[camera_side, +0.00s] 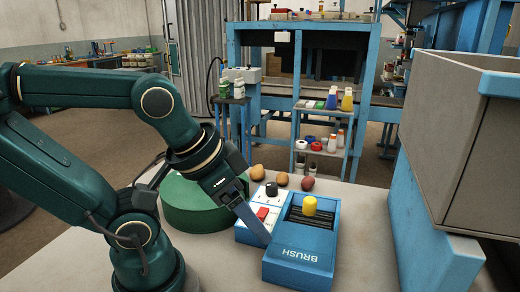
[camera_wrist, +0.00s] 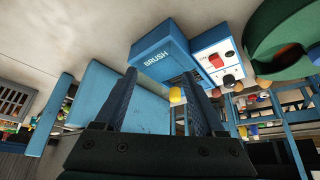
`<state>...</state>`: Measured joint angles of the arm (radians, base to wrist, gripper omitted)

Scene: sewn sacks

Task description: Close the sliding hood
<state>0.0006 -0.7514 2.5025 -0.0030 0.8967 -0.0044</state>
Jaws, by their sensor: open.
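The blue hood marked BRUSH (camera_side: 300,254) covers the near part of a blue box on the table. Behind it, a dark recess stays uncovered, and a yellow knob (camera_side: 310,205) stands there. In the wrist view the lettered hood (camera_wrist: 157,60) lies ahead of the fingers, and the yellow knob (camera_wrist: 177,96) shows between them. My gripper (camera_side: 266,240) points down at the left side of the hood, above the white panel's near end. Its fingers (camera_wrist: 159,78) are apart with nothing held. In the side view one finger hides the other; contact with the box cannot be told.
A white panel with a red switch (camera_side: 262,214) and black knob (camera_side: 271,189) adjoins the box on its left. A green round drum (camera_side: 190,207) stands further left. Several brown lumps (camera_side: 282,180) lie behind. A large grey bin (camera_side: 455,140) stands at right.

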